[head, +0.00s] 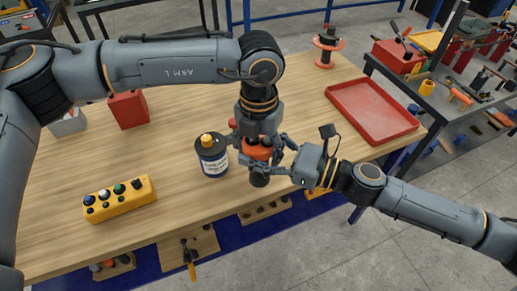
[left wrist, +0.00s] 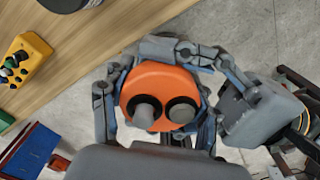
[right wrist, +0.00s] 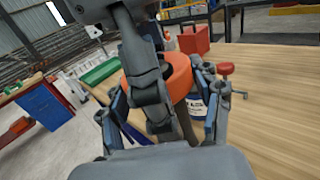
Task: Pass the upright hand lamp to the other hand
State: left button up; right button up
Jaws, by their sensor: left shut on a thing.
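The hand lamp has an orange disc-shaped part (head: 257,153) and a dark lower end (head: 259,179). It is upright over the bench's front edge. My left gripper (head: 254,147) comes down from above and is shut on the lamp. In the left wrist view the orange part (left wrist: 150,84) with two grey round knobs fills the space between its fingers. My right gripper (head: 277,158) reaches in from the right, its fingers open on either side of the lamp. In the right wrist view the orange part (right wrist: 180,75) is partly hidden by left gripper links; contact is unclear.
A dark canister (head: 213,162) with a yellow cap stands just left of the lamp. A yellow button box (head: 119,199) is front left. A red tray (head: 371,111) lies at right on the wooden bench (head: 310,105). A red box (head: 128,110) and a spool (head: 327,46) stand farther back.

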jog(key=o, duration=0.3)
